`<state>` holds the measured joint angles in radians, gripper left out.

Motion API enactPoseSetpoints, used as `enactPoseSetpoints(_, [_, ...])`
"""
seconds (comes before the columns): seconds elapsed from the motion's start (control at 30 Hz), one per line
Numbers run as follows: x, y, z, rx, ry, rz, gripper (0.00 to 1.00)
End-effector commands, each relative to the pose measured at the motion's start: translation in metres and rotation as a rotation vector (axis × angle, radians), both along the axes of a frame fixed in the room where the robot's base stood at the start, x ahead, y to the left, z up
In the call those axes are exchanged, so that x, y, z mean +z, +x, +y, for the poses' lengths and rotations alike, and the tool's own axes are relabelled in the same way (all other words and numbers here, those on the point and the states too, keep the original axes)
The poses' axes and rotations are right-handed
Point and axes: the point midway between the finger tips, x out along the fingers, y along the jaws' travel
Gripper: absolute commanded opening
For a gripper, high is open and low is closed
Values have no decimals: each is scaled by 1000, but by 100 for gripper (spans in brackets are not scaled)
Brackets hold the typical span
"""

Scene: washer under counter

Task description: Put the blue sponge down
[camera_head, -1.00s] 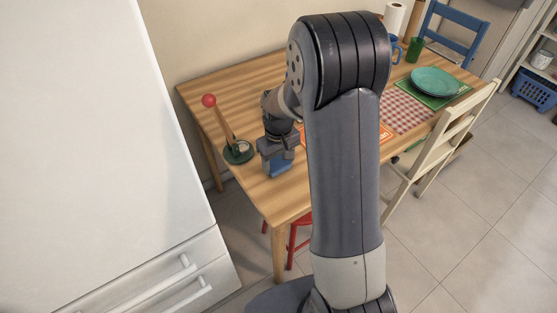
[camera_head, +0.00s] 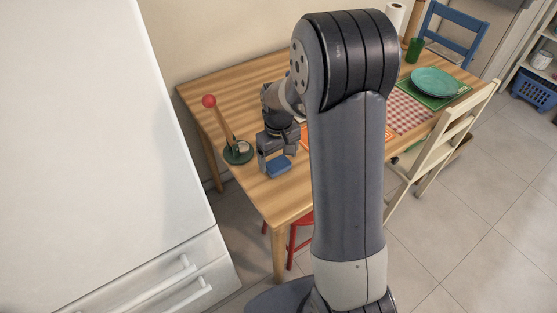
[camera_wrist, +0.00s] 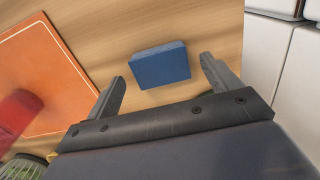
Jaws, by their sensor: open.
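The blue sponge (camera_head: 279,167) lies on the wooden table (camera_head: 284,195) near its front left corner. In the wrist view the sponge (camera_wrist: 160,65) rests on bare wood just beyond the fingertips, apart from both fingers. My gripper (camera_head: 276,153) is just behind the sponge in the head view. In the wrist view my gripper (camera_wrist: 163,78) is open, with its two fingers spread wide and nothing between them.
A dark green stand with a red-topped wooden rod (camera_head: 227,134) is left of my gripper. An orange placemat (camera_wrist: 45,75) lies beside the sponge. A green placemat with a teal plate (camera_head: 436,82) is at the back right. A white fridge (camera_head: 90,150) stands left.

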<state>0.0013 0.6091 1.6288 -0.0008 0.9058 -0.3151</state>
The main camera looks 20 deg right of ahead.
Motion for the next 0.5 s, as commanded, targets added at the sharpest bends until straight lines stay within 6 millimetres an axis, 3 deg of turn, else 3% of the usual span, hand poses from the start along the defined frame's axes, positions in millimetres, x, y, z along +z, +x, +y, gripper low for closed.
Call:
enactPoseSetpoints(0.3, [71, 1, 0, 0, 0, -5, 84])
enactPoseSetpoints(0.5, [95, 1, 0, 0, 0, -2, 84])
